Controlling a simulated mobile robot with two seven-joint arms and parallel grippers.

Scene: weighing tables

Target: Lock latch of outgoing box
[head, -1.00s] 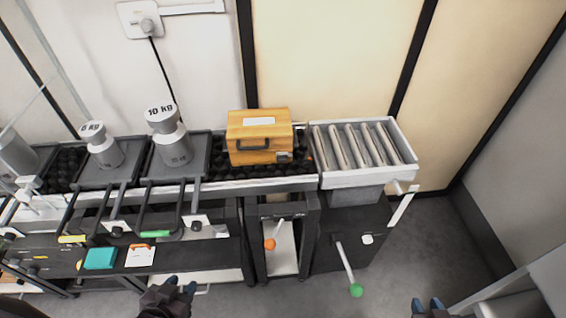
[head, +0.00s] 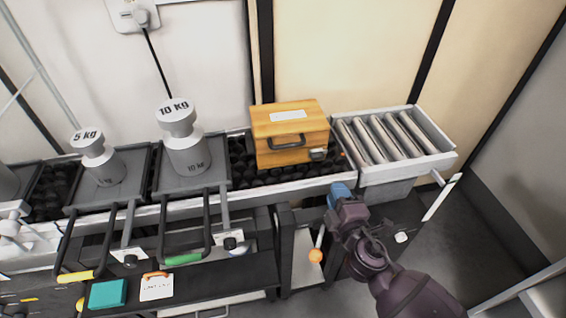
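The outgoing box (head: 272,123) is a yellow-orange wooden case with a white label on its lid and a dark handle on its front. It sits on the black roller section of the conveyor, lid down. Its latch (head: 318,154) is a small grey metal piece at the lower right of the front face; whether it is locked is too small to tell. My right gripper (head: 340,192) has blue fingertips and is just below and right of the latch, apart from the box. Its finger gap is not clear. My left gripper is out of view.
A roller tray (head: 440,158) stands right of the box. A 10 kg weight (head: 188,155) and a 5 kg weight (head: 105,168) stand on grey trays to the left. A lever with an orange knob (head: 315,256) is below the conveyor. The floor at right is clear.

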